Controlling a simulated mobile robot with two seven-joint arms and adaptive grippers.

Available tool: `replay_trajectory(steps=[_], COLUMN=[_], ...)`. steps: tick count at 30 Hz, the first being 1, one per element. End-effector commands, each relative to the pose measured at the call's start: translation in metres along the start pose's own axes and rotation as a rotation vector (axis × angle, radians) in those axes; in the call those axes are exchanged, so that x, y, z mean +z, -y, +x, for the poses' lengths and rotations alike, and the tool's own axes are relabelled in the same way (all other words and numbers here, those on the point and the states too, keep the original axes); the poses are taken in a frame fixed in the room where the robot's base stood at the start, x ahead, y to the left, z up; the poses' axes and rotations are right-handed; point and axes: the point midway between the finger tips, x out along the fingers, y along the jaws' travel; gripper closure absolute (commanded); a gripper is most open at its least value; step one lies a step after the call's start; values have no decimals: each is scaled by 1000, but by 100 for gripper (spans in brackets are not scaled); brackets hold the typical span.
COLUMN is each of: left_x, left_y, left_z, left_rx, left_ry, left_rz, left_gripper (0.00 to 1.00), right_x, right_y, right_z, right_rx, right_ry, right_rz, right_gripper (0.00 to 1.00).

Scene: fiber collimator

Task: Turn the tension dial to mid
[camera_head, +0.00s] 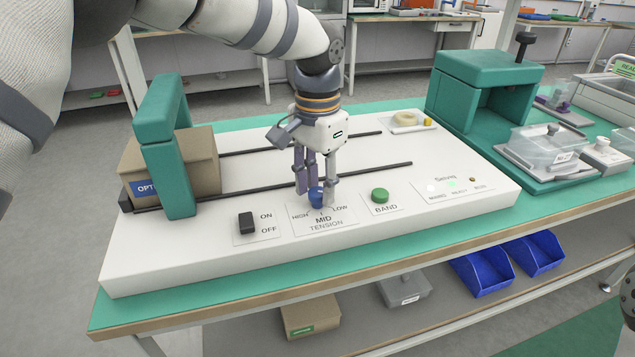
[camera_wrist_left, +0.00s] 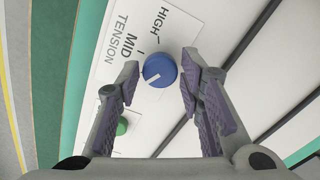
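The blue tension dial (camera_head: 317,195) sits on the front panel of the white machine, behind the MID label, with HIGH to its left and LOW to its right. In the left wrist view the dial (camera_wrist_left: 160,70) shows a white pointer line aimed to the lower left, away from the MID tick and the HIGH label. The LOW label is hidden there behind a finger. My left gripper (camera_head: 315,193) points down over the dial. Its fingers (camera_wrist_left: 161,74) are spread on either side of the dial, with a visible gap. My right gripper is not visible.
A green BAND button (camera_head: 380,195) is just right of the dial. A black ON/OFF switch (camera_head: 246,222) is to the left. A green arch (camera_head: 165,145) stands over a cardboard box (camera_head: 205,160). A large green press (camera_head: 480,90) stands at the right.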

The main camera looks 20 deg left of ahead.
Motion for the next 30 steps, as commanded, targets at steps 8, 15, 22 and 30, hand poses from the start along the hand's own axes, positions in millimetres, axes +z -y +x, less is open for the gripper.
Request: replay_trajectory(steps=[8,15,22,30], left_x=[0,0,0,0], left_y=[0,0,0,0], left_z=[0,-1,-2,0], left_rx=[0,-1,-2,0], left_ry=[0,0,0,2], left_rz=[2,60,220,477], left_gripper=[100,100,100,100], right_x=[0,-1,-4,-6], right_y=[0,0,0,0], right_z=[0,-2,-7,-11], right_rx=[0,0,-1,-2], right_ry=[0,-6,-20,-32], right_rz=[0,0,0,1], right_gripper=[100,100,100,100])
